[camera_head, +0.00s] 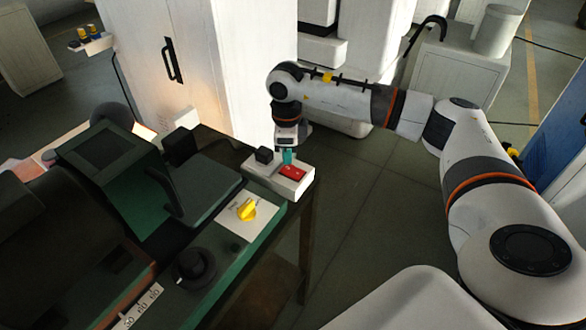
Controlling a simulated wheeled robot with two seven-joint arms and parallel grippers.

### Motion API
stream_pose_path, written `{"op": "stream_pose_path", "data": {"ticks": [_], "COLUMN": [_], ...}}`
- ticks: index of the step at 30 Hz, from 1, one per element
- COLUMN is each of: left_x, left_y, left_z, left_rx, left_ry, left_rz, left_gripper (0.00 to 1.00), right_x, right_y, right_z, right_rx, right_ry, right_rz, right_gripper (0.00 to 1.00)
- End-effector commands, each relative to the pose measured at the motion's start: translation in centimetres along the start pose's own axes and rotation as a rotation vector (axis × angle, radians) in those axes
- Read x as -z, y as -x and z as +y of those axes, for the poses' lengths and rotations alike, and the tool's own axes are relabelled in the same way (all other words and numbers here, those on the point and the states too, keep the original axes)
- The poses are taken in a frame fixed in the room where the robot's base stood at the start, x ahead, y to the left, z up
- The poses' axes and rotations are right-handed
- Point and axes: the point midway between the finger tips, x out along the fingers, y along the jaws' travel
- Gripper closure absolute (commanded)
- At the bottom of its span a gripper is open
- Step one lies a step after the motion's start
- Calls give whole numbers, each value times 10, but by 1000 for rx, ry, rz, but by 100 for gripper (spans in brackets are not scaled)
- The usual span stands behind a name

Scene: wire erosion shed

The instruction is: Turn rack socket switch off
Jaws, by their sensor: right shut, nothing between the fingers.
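A white socket box (300,187) sits at the corner of the dark rack or table beside the green machine. It carries a red rocker switch (293,173) and a black plug-like block (264,155) to its left. My right arm reaches in from the right. Its gripper (287,157) points down just behind the red switch, with its fingers shut and nothing between them. I cannot tell whether the fingertips touch the switch or the box. The switch's tilt is too small to read. My left gripper is out of view.
A yellow rotary knob (247,209) on a white plate and a black round knob (194,267) lie in front on the green machine (225,270). A white cabinet (215,70) stands behind. Open floor (375,215) lies right of the rack.

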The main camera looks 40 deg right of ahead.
Motion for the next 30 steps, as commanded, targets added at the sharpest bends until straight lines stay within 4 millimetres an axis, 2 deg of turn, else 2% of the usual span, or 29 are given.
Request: {"op": "stream_pose_path", "data": {"ticks": [30], "left_x": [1], "left_y": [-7], "left_z": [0], "left_rx": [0], "left_ry": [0], "left_rz": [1], "left_gripper": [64], "right_x": [0], "right_y": [-9], "right_z": [0], "right_rx": [0], "right_ry": [0], "right_rz": [0], "right_gripper": [100]}}
